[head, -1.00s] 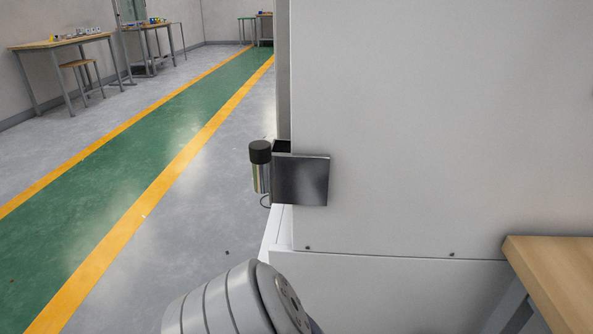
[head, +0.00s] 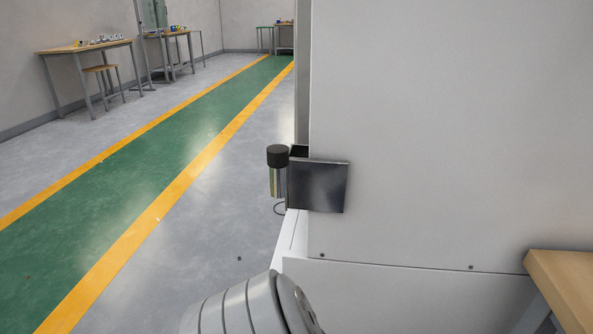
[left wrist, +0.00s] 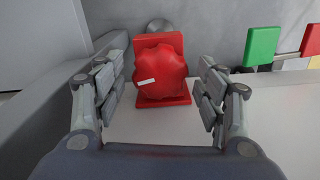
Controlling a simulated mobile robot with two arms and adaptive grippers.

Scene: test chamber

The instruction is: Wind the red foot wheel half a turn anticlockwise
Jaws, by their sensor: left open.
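The red foot wheel (left wrist: 161,75) shows in the left wrist view, a lobed red knob with a small white mark on its left part. It sits in front of a red bracket (left wrist: 158,42) with a red base plate. My left gripper (left wrist: 160,98) is open, with one finger to the left of the wheel and one to the right. Both fingers look apart from the wheel. The wheel is not visible in the head view, where only a grey part of my arm (head: 255,308) shows at the bottom. My right gripper is in neither view.
A large pale cabinet (head: 440,130) fills the right of the head view, with a dark metal box (head: 318,187) and black-capped cylinder (head: 278,170) at its edge. A wooden table (head: 562,282) stands lower right. Green (left wrist: 262,46) and red plates stand right of the wheel. The green walkway (head: 150,170) is clear.

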